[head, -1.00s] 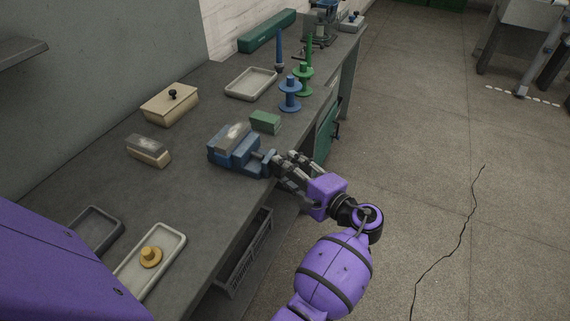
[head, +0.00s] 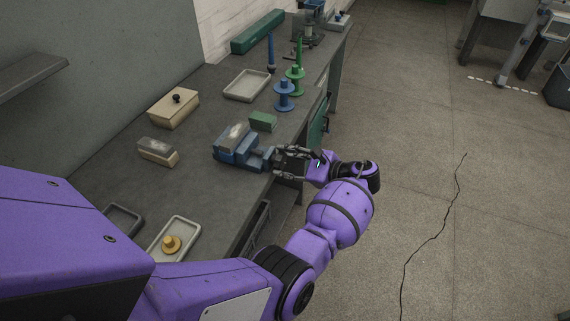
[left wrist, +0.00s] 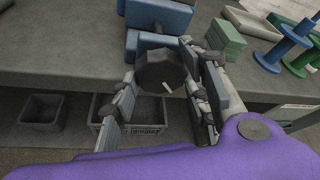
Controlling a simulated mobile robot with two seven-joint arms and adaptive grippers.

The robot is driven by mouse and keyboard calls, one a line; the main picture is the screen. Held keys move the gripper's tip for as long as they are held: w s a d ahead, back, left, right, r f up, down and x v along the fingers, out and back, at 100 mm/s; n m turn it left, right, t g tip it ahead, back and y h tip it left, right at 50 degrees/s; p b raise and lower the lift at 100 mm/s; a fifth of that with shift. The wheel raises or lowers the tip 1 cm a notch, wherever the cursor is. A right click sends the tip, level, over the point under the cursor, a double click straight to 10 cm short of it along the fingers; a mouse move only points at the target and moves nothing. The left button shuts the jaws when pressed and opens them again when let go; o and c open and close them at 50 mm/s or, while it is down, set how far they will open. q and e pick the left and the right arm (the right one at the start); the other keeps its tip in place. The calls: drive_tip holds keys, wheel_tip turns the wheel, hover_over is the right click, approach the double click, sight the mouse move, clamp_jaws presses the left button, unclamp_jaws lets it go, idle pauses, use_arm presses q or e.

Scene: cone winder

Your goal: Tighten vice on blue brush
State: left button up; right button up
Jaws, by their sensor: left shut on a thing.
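The blue vice (head: 247,157) stands near the front edge of the grey bench. The blue brush (head: 234,136), a blue block with grey bristles on top, sits at the vice's jaws; I cannot tell if both jaws touch it. My left gripper (head: 282,163) is at the vice's front end, past the bench edge. In the left wrist view, the gripper (left wrist: 162,92) is shut on the dark, many-sided vice knob (left wrist: 160,70), one finger on each side. My right gripper is not in view.
A green block (head: 263,121) lies behind the vice, with blue (head: 284,97) and green (head: 294,84) spools farther back. A wooden brush (head: 158,151), a lidded box (head: 173,107) and trays (head: 247,85) share the bench. A crate (left wrist: 128,131) is below.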

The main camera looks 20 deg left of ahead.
use_arm(q)
drive_tip(key=shift+s+f+m+g, duration=0.15)
drive_tip(key=shift+f+m+g, duration=0.1)
drive_tip(key=shift+m+g, duration=0.05)
idle(0.4)
drive_tip(key=o, duration=1.1)
drive_tip(key=shift+o, duration=0.2)
drive_tip(key=shift+r, duration=0.1)
drive_tip(key=shift+d+r, duration=0.2)
drive_tip(key=shift+d, duration=0.1)
drive_tip(key=v, duration=1.1)
drive_tip(key=shift+d+r, duration=0.1)
drive_tip(key=shift+d, duration=0.05)
